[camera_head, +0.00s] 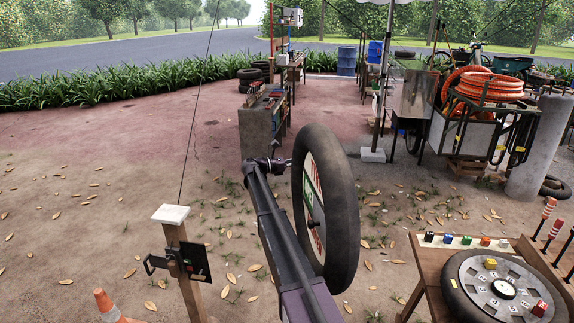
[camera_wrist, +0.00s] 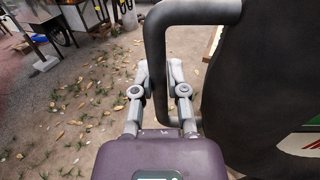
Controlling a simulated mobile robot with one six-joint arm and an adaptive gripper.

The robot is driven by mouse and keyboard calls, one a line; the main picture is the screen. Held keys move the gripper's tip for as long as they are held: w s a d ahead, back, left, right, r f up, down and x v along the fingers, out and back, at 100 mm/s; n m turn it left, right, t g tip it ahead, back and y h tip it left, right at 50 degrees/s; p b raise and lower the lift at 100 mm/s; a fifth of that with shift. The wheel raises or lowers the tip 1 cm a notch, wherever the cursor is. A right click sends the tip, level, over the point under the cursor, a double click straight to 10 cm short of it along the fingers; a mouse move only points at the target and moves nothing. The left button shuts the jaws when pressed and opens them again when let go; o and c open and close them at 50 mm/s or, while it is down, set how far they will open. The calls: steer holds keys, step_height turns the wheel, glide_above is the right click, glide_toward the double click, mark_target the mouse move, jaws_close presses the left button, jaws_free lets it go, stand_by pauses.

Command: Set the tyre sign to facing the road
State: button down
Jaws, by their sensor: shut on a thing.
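The tyre sign (camera_head: 340,210) stands upright in the middle of the head view, seen almost edge-on. Its white, red and green lettered face (camera_head: 311,195) is turned to the left of the picture, while the road (camera_head: 120,60) runs across the back. In the wrist view the dark tyre (camera_wrist: 265,70) fills the right side, with part of the green and white face (camera_wrist: 302,142) low at the edge. My gripper (camera_wrist: 163,82) is shut on the sign's dark bent handle (camera_wrist: 154,55). In the head view my gripper (camera_head: 282,163) is at the tyre's left side, partly hidden.
A wooden post (camera_head: 186,270) with a white cap stands at left front, beside a traffic cone (camera_head: 108,305). A wooden table (camera_head: 430,270) with a wheel display (camera_head: 485,290) is at right front. The compressor cart (camera_head: 470,135) stands behind. Leaf-strewn ground is open at left.

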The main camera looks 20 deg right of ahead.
steer(key=shift+s+d, duration=0.15)
steer(key=shift+d, duration=0.55)
steer(key=shift+s+d, duration=0.1)
steer(key=shift+d, duration=0.55)
steer(key=c, duration=0.6)
jaws_free()
steer(key=shift+c, duration=0.2)
steer(key=shift+a, duration=0.15)
steer(key=w+a, duration=0.1)
steer(key=a, duration=1)
steer(key=shift+a, duration=0.3)
